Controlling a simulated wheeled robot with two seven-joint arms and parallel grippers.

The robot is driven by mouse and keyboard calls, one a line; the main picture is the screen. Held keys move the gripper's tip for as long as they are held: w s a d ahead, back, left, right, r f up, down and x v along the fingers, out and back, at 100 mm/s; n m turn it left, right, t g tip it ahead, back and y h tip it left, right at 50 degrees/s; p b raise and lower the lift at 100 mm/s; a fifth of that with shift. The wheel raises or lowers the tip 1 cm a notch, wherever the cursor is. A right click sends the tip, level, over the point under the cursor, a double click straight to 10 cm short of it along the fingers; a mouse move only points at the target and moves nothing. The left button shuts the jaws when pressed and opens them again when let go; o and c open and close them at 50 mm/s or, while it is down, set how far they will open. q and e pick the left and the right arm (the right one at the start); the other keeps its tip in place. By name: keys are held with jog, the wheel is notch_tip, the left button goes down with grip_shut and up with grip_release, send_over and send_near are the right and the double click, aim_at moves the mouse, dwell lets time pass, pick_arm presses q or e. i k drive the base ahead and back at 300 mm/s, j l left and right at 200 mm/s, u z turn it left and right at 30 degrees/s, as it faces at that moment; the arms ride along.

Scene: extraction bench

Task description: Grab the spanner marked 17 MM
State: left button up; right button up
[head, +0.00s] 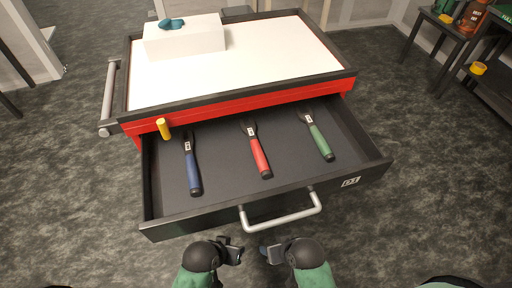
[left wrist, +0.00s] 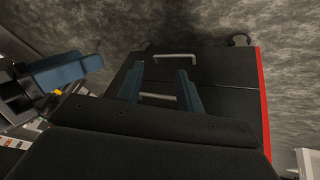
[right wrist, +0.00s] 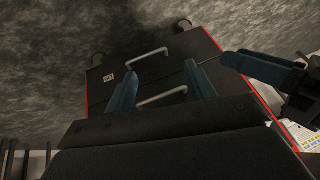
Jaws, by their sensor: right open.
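Three spanners lie apart in the open drawer (head: 285,180) of a red and black cart: one with a blue handle (head: 194,175) at left, one with a red handle (head: 260,158) in the middle, one with a green handle (head: 321,143) at right. Each has a small white label near its head, too small to read, so I cannot tell which is 17 MM. My left gripper (head: 232,252) and right gripper (head: 272,252) are in front of the drawer, below its handle in the picture, both empty. In the left wrist view (left wrist: 160,88) and right wrist view (right wrist: 162,88) the fingers stand apart.
The drawer's grey bar handle (head: 283,214) sticks out toward my grippers. The cart's white top (head: 275,50) carries a white box (head: 185,42) with a teal item (head: 171,23) on it. A yellow peg (head: 163,128) stands at the drawer's back left. A dark shelf (head: 450,35) stands at right.

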aim_at(250, 130)
jog(key=k+z, duration=0.2)
jog(key=k, duration=0.3)
jog(key=k+l+z, duration=0.2)
jog(key=k, duration=0.3)
jog(key=k+z, duration=0.25)
jog(key=k, duration=0.25)
